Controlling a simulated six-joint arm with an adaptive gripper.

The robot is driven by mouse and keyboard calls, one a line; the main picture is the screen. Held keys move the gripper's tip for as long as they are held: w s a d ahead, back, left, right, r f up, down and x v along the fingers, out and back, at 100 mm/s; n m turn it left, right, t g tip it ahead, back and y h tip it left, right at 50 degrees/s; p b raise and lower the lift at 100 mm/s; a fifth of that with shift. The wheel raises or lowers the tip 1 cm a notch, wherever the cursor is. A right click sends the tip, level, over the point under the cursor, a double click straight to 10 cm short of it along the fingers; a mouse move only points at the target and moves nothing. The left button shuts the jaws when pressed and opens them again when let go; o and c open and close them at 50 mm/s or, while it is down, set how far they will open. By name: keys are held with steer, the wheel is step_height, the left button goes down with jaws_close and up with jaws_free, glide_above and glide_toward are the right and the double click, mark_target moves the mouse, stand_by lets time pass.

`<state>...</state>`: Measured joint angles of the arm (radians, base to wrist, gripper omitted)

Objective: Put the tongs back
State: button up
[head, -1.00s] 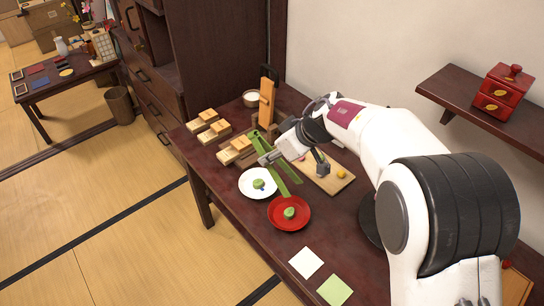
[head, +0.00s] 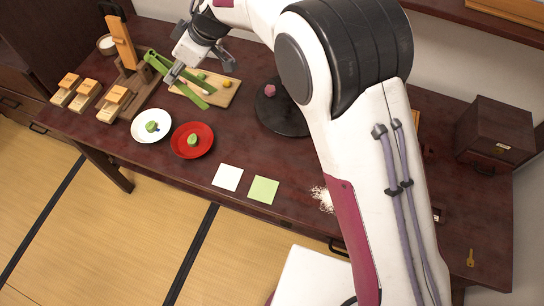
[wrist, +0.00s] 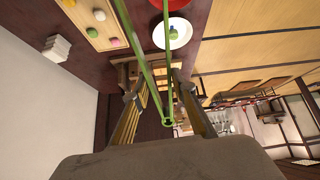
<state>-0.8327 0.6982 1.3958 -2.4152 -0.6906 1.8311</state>
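The green tongs (head: 185,83) lie with their joined end to the left of the wooden board (head: 218,97) and their two spread arms reaching over its left part. My gripper (head: 173,74) is at the tongs, near their joined end. In the wrist view, the tongs (wrist: 167,105) run between the two fingers of my gripper (wrist: 160,95). A gap shows between the tongs and each finger pad, so the fingers look open around them. The head view does not clearly show whether the tongs touch the board.
An upright wooden stand (head: 121,42) and labelled wooden blocks (head: 112,103) are at left. A dark round stand (head: 285,117) bears a pink sweet. White and green paper squares lie at the front edge.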

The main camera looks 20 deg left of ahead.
steer(key=w+d+m+t, duration=0.15)
steer(key=w+d, duration=0.25)
steer(key=d, duration=0.5)
steer(key=s+d+f, duration=0.2)
steer(key=s+d, duration=0.1)
steer(key=d, duration=0.5)
steer(key=s+d+f+g, duration=0.1)
steer(key=s+d+f, duration=0.2)
steer(key=d, duration=0.5)
steer(key=shift+d+f+n, duration=0.25)
steer(key=shift+d+n, duration=0.05)
steer(key=shift+n, duration=0.15)
step_height(320, 180, down, 6)
steer(key=shift+f, duration=0.15)
steer(key=shift+f, duration=1.85)
